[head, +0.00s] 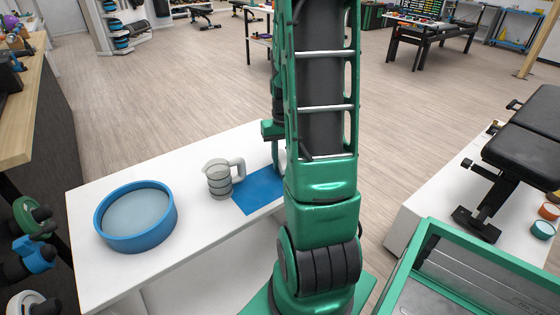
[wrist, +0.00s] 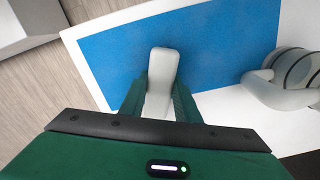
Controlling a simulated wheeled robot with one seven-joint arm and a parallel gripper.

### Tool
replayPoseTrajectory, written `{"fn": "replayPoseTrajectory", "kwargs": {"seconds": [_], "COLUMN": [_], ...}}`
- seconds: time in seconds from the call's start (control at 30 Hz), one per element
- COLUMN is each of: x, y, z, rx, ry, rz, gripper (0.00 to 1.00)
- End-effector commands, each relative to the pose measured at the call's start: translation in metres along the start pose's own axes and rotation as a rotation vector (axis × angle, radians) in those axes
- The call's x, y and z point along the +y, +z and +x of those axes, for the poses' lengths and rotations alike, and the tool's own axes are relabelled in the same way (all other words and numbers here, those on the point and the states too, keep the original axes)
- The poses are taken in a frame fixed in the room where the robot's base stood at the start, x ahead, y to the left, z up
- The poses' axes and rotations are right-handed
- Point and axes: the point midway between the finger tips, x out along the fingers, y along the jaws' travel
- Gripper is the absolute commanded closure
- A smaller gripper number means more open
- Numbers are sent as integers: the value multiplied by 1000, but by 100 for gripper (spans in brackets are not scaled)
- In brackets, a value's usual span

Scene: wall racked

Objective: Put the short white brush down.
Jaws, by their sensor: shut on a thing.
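The short white brush (wrist: 163,70) shows in the wrist view as a pale, rounded bar between the two green fingers. My gripper (wrist: 161,98) is shut on it. The brush is over the blue mat (wrist: 220,50), its rounded end pointing away from the gripper. I cannot tell whether it touches the mat. In the head view the same mat (head: 258,192) lies on the white table (head: 190,246), and my own arm hides the brush and most of the gripper.
A grey ribbed jug with a handle (head: 219,181) stands beside the mat; it also shows in the wrist view (wrist: 296,72). A round blue tub (head: 137,240) stands at the table's left. A black bench (head: 530,140) is at the right. Bare white tabletop lies between tub and jug.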

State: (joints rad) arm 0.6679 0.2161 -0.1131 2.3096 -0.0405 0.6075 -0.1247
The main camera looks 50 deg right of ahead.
Motion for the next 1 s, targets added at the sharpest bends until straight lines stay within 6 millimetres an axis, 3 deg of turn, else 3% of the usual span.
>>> {"fn": "replayPoseTrajectory", "kwargs": {"seconds": [0.23,0.27,0.3,0.33,0.73,1.0], "x": [-2,-2,-2,-2,-2,-2], "y": [0,0,0,0,-1,-2], "z": [2,2,2,2,-6,-53], "rx": [0,1,1,1,4,7], "ry": [0,0,0,0,0,0], "rz": [-2,-2,-2,-2,-2,-4], "gripper": [100,64,54,52,52,52]}}
